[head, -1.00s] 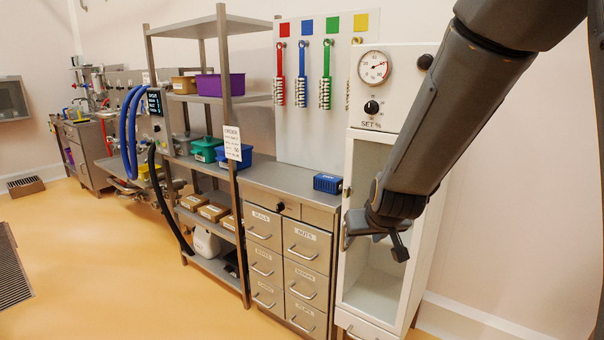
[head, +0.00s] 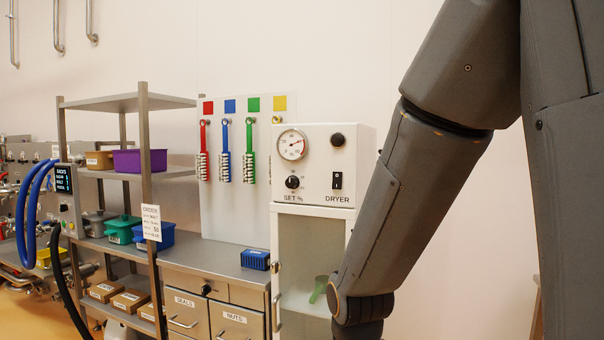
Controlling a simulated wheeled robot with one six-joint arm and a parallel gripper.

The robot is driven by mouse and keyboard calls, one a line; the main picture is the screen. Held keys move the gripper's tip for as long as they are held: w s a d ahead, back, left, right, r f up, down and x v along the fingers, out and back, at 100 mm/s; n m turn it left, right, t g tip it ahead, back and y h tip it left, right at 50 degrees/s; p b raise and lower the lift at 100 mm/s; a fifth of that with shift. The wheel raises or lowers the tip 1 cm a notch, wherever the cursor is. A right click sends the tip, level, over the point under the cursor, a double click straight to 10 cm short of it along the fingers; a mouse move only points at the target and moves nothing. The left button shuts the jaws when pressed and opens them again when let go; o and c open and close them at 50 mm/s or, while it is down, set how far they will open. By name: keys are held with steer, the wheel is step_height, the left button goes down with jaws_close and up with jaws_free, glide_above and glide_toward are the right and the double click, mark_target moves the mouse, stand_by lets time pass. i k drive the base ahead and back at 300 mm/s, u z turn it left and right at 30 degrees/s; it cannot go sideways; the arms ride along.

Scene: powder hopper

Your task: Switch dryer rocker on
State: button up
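The dryer (head: 345,160) is a white control box on top of a glass-fronted cabinet, right of centre. Its black rocker (head: 337,181) sits on the front panel above the DRYER label; its on or off position is too small to tell. A round gauge (head: 292,144), a SET % knob (head: 292,182) and a dark round button or lamp (head: 338,139) share the panel. My arm comes down from the upper right, just right of the dryer, and covers part of the cabinet. My gripper is below the picture's lower edge, out of view.
Inside the cabinet a green scoop (head: 319,288) shows behind the glass. The cabinet handle (head: 277,312) is on its left edge. To the left stand a drawer counter with a blue block (head: 255,260), hanging brushes (head: 225,150) and a shelf rack (head: 147,150). The wall right of the dryer is bare.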

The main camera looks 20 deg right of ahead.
mark_target(337, 184)
steer(key=z, duration=0.55)
steer(key=k, duration=0.65)
steer(key=z, duration=0.4)
steer(key=i, duration=1.25)
steer(key=u, duration=0.95)
